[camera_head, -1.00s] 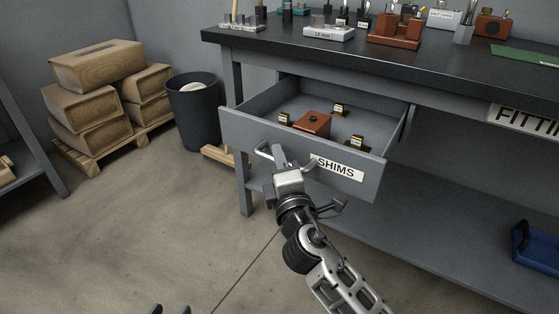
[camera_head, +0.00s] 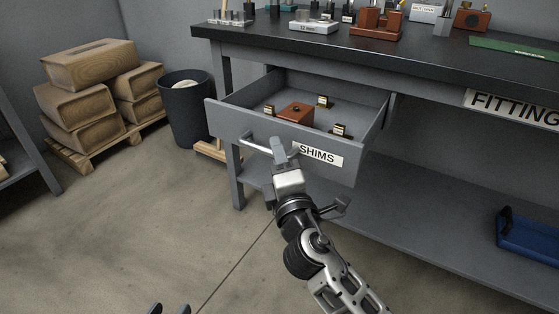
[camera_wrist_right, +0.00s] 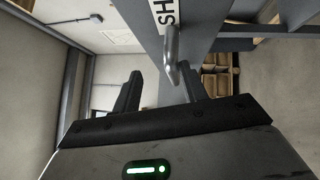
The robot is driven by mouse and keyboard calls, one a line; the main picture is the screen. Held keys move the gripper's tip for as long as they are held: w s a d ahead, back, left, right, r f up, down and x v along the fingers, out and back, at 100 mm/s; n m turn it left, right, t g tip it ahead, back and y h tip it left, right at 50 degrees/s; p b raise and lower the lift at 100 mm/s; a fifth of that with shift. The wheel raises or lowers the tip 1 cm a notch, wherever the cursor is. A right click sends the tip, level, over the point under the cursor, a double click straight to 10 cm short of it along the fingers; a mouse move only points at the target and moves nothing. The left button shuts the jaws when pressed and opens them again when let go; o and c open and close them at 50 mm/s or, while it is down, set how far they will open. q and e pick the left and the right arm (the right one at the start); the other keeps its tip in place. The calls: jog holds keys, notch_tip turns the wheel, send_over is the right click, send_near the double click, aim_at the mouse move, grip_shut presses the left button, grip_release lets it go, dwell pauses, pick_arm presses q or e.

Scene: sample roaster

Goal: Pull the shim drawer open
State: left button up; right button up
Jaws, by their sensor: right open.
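The grey shim drawer (camera_head: 250,130), with a white SHIMS label (camera_head: 318,155), stands pulled out from under the bench. Its bar handle (camera_head: 258,146) is on the front; the handle also shows in the right wrist view (camera_wrist_right: 172,52). My right gripper (camera_head: 279,148) is at the handle, left of the label, with its jaws apart. In the right wrist view, the handle's end appears between the two fingers (camera_wrist_right: 162,88), with gaps; contact cannot be told.
Inside the drawer are a reddish-brown block (camera_head: 295,113) and several small brass-coloured pieces. The black-topped bench (camera_head: 260,38) holds tools and blocks. A blue tray (camera_head: 525,238) is on the lower shelf. Front floor is clear.

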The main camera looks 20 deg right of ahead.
jog(key=shift+s+f, duration=0.3)
